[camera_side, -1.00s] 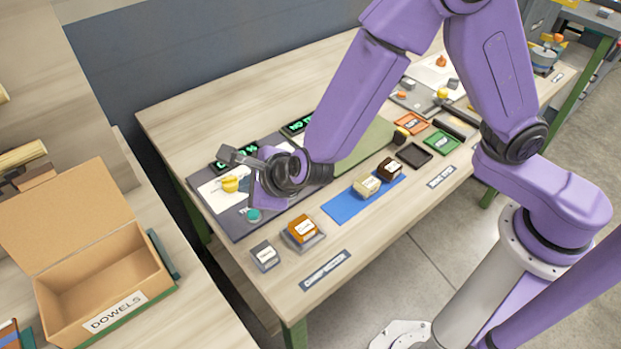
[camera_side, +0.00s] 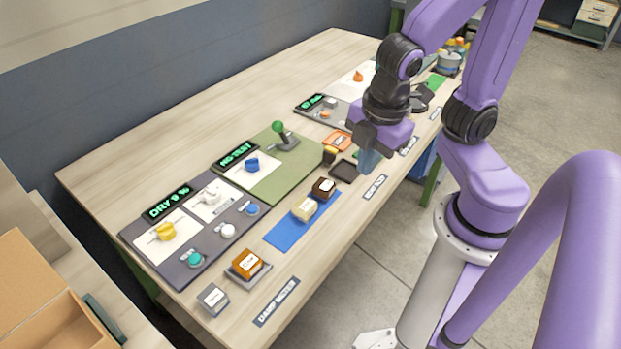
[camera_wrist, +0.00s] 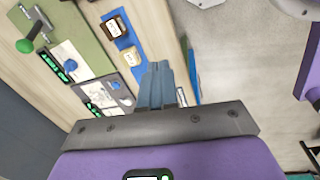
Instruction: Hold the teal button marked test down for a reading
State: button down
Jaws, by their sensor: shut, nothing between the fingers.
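The teal button (camera_side: 196,259) sits at the near left corner of the dark meter panel (camera_side: 172,262). A small label beside it is too small to read surely. The panel's green-lit display (camera_side: 168,203) reads "DRY 9 %". My gripper (camera_side: 368,164) is shut and empty, well to the right of the button, above the table's front edge beyond the blue mat. In the wrist view its closed fingers (camera_wrist: 157,84) point away from the panel; the teal button does not show there.
A green panel (camera_side: 300,160) has a green-topped lever. Labelled blocks stand on the blue mat (camera_side: 284,237) and a grey tray (camera_side: 251,281). An open box (camera_side: 40,295) is at left.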

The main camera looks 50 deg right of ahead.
jog(key=s+m, duration=0.1)
jog(key=s+m+g, duration=0.1)
jog(key=s, duration=0.1)
jog(key=s+d+m+y, duration=0.1)
jog(key=shift+s+d+r, duration=0.1)
jog(key=shift+s+r, duration=0.2)
